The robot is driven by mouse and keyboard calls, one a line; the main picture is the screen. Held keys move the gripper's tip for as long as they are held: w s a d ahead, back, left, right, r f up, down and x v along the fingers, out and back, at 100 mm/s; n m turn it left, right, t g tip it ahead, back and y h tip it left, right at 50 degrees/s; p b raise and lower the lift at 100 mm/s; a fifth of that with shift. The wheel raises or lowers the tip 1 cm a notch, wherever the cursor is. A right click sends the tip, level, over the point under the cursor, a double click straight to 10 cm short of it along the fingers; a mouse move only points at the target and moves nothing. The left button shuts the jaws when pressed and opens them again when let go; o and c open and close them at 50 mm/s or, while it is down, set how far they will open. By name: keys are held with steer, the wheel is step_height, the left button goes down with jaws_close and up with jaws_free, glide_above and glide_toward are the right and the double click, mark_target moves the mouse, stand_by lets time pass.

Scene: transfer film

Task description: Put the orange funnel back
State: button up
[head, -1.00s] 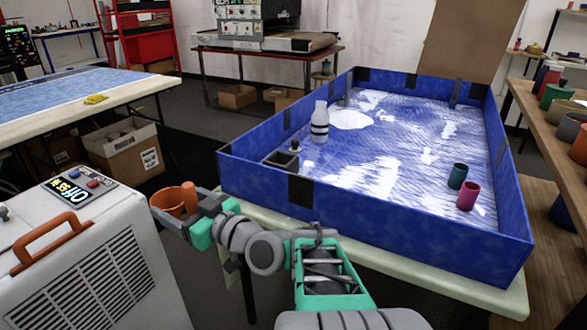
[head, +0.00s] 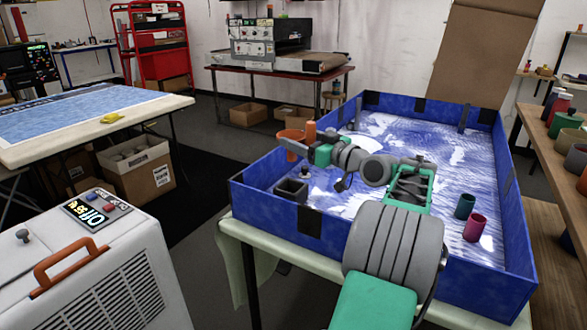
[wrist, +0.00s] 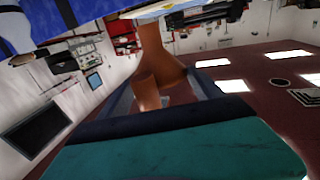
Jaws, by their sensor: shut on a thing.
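The orange funnel (head: 291,141) is held up over the left part of the blue-walled tank (head: 262,208). It shows a wide cup-like part and a narrower upright part beside it. My gripper (head: 304,149) is shut on it from the right, with my arm reaching across the tank's near wall. In the wrist view the funnel (wrist: 158,62) sits between the fingers of my gripper (wrist: 163,92). The exact grip contact is too small to make out.
A small dark square holder (head: 291,190) stands in the tank's near left corner. A teal cup (head: 465,206) and a magenta cup (head: 475,227) stand at the tank's right. A shelf (head: 540,150) at right bears several coloured cups. A white machine (head: 95,270) stands at lower left.

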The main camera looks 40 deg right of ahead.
mark_target(295, 160)
steer(key=w+d+f, duration=0.1)
steer(key=w+f, duration=0.1)
steer(key=f, duration=0.1)
steer(key=w+f, duration=0.1)
steer(key=f, duration=0.2)
steer(key=w+d+f+b, duration=0.1)
steer(key=w+f, duration=0.1)
steer(key=f, duration=0.1)
steer(key=shift+w+d+f, duration=0.2)
steer(key=shift+w+d, duration=0.15)
steer(key=shift+f+b, duration=0.45)
steer(key=shift+b, duration=0.1)
steer(key=shift+f, duration=0.2)
steer(key=o, duration=1.6)
steer(key=shift+r, duration=0.1)
